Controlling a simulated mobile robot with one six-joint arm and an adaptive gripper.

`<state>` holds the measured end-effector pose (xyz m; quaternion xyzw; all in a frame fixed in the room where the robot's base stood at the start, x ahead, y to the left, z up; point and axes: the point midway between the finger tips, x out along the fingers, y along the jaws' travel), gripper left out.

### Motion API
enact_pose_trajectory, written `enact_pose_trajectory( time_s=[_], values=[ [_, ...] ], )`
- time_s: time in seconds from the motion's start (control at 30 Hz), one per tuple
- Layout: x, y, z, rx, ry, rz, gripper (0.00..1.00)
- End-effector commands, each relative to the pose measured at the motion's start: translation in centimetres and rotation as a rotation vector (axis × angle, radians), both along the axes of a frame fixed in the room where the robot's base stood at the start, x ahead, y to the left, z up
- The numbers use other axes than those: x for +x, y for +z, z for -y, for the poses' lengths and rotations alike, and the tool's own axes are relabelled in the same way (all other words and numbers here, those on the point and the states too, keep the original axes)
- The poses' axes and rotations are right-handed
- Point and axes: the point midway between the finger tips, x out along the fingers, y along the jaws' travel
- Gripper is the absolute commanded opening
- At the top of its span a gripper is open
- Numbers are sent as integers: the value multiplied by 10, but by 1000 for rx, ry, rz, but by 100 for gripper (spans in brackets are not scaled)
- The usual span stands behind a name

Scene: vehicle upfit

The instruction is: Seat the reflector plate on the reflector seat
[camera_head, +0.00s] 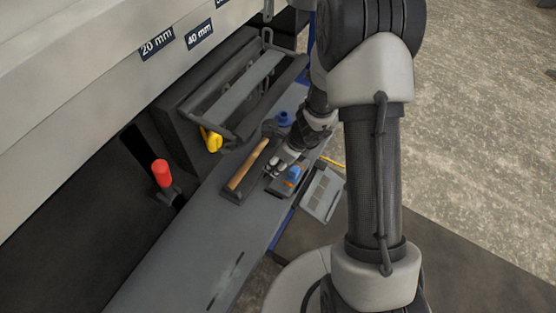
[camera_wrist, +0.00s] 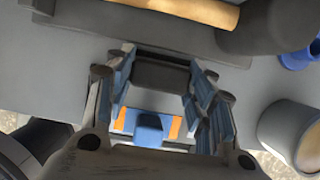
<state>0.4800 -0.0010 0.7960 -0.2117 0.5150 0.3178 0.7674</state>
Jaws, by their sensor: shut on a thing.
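My gripper (camera_wrist: 162,70) points down over the grey bench. In the wrist view its fingers stand on either side of a dark block (camera_wrist: 160,76) and are shut on it. I cannot tell whether this block is part of the reflector plate. A blue piece (camera_wrist: 149,128) between orange and pale strips shows below the block, partly hidden by my gripper. In the head view my gripper (camera_head: 274,168) is small, just left of this blue-and-orange piece (camera_head: 293,173). I cannot tell for sure which thing is the reflector seat.
A wooden-handled hammer (camera_head: 248,165) lies left of my gripper; its handle (camera_wrist: 190,10) crosses the top of the wrist view. A blue round part (camera_head: 284,118) stands behind. A grey panelled tray (camera_head: 322,194) is at the right. The near bench (camera_head: 190,245) is mostly clear.

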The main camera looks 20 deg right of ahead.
Motion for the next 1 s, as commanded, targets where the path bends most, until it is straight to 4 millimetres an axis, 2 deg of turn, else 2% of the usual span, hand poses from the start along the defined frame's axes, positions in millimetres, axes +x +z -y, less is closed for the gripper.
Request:
enact_pose_trajectory(
  time_s=[1.0],
  values=[
    [1,-7,0,0,0,1,13]
  ],
)
